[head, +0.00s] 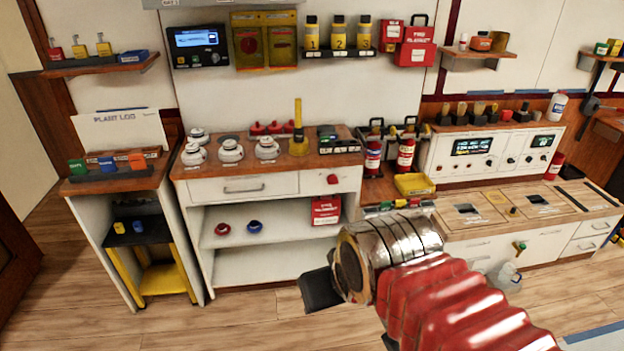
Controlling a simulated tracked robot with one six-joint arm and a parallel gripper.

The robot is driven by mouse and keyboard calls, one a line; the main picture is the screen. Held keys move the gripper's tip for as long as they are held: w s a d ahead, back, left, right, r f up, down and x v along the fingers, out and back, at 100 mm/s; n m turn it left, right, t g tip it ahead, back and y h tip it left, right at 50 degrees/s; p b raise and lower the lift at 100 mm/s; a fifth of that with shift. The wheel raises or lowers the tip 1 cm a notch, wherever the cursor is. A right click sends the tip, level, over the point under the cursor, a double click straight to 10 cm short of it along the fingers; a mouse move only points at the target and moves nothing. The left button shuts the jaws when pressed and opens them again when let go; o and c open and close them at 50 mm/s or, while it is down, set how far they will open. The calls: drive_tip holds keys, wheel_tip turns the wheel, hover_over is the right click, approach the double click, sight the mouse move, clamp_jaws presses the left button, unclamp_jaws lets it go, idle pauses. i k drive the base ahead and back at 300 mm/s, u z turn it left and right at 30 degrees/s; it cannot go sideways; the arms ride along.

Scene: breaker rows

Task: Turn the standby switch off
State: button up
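No switch can be read as the standby switch from here; labels are too small. A white control panel (492,152) with two lit displays and several knobs and small switches stands on the right counter. A dark wall unit (198,46) with a blue screen and small controls hangs at the upper left. My red-sleeved arm reaches in from the lower right. My gripper (320,290) shows as a dark part at its end, in front of the lower cabinets and apart from both panels. Its fingers cannot be made out.
A cabinet top (330,158) holds white round devices and a yellow upright tool. Two red extinguishers (405,154) and a yellow tray (414,185) stand right of it. A yellow step stool (160,278) is at left. The wooden floor (235,325) in front is clear.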

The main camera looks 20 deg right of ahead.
sight(332, 179)
drive_tip(key=u, duration=0.45)
drive_tip(key=i, duration=1)
drive_tip(key=u, duration=0.25)
